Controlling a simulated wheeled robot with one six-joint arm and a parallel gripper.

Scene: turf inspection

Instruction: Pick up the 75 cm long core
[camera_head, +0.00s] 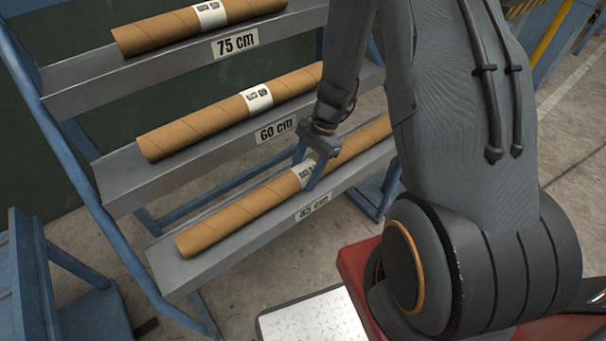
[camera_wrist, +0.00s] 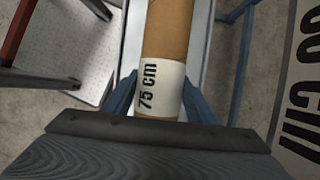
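A brown cardboard core (camera_head: 236,220) with a white label lies on the lowest shelf, tilted along its length. In the wrist view this core (camera_wrist: 168,30) has "75 cm" printed on its label (camera_wrist: 160,88), while the sign (camera_head: 313,207) on that shelf's front edge reads 45 cm. My gripper (camera_head: 308,168) points down at the label. Its two blue fingers stand on either side of the core, and it also shows in the wrist view (camera_wrist: 160,92). The fingers are very close to the core's sides; I cannot tell if they press on it.
Two more cores lie above, one on the middle shelf (camera_head: 205,122) signed 60 cm and one on the top shelf (camera_head: 170,32) signed 75 cm. Blue rack posts stand left and right. A blue bench (camera_head: 50,285) is at left.

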